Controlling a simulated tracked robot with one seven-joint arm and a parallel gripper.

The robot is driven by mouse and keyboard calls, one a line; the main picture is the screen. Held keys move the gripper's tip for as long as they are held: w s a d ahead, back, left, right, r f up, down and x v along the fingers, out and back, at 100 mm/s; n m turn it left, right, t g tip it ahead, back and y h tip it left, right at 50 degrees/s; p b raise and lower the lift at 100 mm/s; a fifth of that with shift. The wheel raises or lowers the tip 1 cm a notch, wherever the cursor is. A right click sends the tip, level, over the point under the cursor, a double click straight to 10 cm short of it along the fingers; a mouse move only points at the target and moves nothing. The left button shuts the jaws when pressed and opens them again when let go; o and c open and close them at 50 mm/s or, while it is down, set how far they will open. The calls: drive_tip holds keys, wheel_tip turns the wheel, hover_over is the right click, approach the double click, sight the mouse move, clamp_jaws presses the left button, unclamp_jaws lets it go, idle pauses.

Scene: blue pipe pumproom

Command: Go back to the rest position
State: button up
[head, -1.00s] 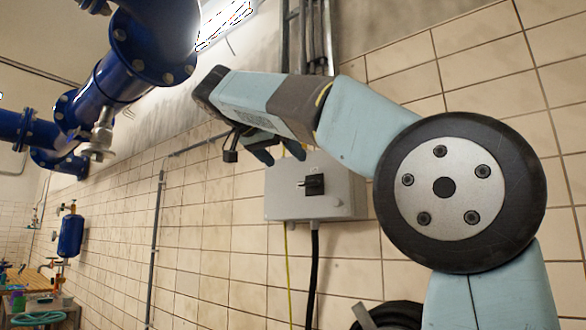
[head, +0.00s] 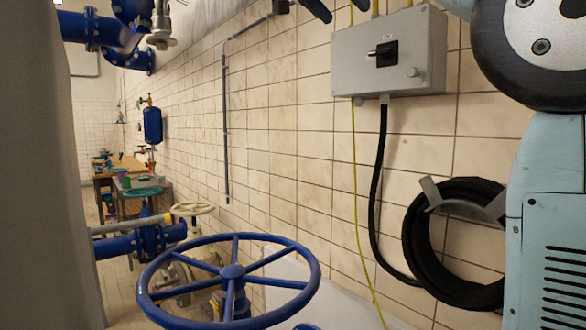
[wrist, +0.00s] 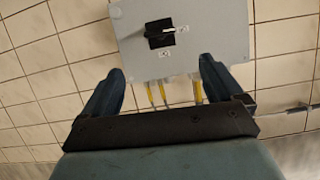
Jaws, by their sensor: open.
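My gripper (wrist: 162,72) is open and empty, with its two dark blue fingers apart in the wrist view. Between and beyond the fingertips is a grey wall box (wrist: 215,30) with a black rotary switch (wrist: 160,34). The fingers touch nothing that I can make out. In the head view only the fingertips (head: 340,8) show at the top edge, just above the grey box (head: 350,72) and its switch (head: 383,54). The rest of the gripper is cut off by the frame.
A large blue handwheel (head: 231,272) stands low in front, with a cream handwheel (head: 193,208) behind it. A black hose coil (head: 416,240) hangs on the tiled wall. Blue pipes (head: 88,28) run at upper left. A bench (head: 125,166) stands far left.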

drive_tip(key=s+d+f+n+y, duration=0.3)
drive_tip(key=s+f, duration=0.3)
drive_tip(key=f, duration=1)
drive_tip(key=s+d+f+n+g+y, duration=0.1)
drive_tip(key=s+d+f+n+y, duration=0.2)
drive_tip(key=f, duration=1.4)
drive_tip(key=s+d+f+n+g+y, duration=0.1)
drive_tip(key=s+d+f+n+y, duration=0.3)
drive_tip(key=s+f, duration=0.7)
wheel_tip(320, 180, down, 6)
drive_tip(key=shift+r+n+y, duration=0.2)
drive_tip(key=shift+n+y, duration=0.2)
drive_tip(key=shift+n, duration=0.1)
drive_tip(key=shift+d, duration=0.1)
